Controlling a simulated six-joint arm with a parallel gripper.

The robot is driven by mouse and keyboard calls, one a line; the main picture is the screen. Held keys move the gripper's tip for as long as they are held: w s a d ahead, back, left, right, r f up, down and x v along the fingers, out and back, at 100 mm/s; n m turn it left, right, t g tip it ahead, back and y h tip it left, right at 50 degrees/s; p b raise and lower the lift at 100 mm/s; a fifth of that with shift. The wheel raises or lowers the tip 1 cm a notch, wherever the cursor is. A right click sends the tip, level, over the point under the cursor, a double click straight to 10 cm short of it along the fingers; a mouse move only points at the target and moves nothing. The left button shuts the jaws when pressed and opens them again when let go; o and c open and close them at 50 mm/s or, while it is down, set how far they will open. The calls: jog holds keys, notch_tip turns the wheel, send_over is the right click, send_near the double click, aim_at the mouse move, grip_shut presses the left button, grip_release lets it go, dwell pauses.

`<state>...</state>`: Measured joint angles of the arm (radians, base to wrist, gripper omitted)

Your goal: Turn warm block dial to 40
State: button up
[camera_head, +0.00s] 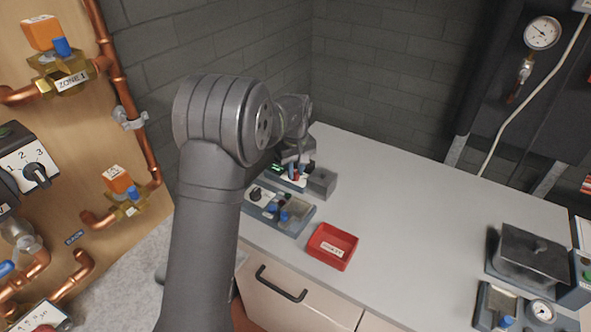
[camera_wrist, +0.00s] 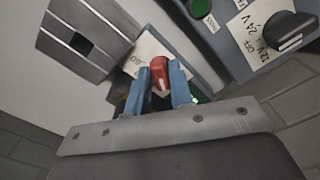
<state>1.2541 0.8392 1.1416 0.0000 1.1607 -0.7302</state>
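The warm block unit, with a grey metal block (camera_head: 322,183), stands at the back left of the bench, partly hidden by my arm. In the wrist view the grooved block (camera_wrist: 82,38) is at upper left. Beside it is the red dial (camera_wrist: 160,73), with a white pointer line on its face, over a white scale plate (camera_wrist: 148,50). A "60" seems to show on the plate; the other marks are hidden or unreadable. My gripper (camera_wrist: 162,88) has its two blue fingers on either side of the dial, very close to it. I cannot tell whether they press on it.
A second unit (camera_head: 278,208) with a black knob (camera_wrist: 292,32) marked OFF, 12 V and 24 V sits in front of the warm block. A red tray (camera_head: 332,246) lies nearer the bench edge. Copper pipes line the left board. The bench middle is clear.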

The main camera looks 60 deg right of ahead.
grip_shut()
jog(key=shift+m, duration=0.3)
jog(key=m, duration=0.6)
jog(key=shift+w, duration=0.1)
jog(key=m, duration=0.5)
jog(key=shift+w+m, duration=0.1)
jog(key=shift+m, duration=1.9)
jog(key=shift+r, duration=0.1)
jog(key=shift+o, duration=2.3)
grip_release()
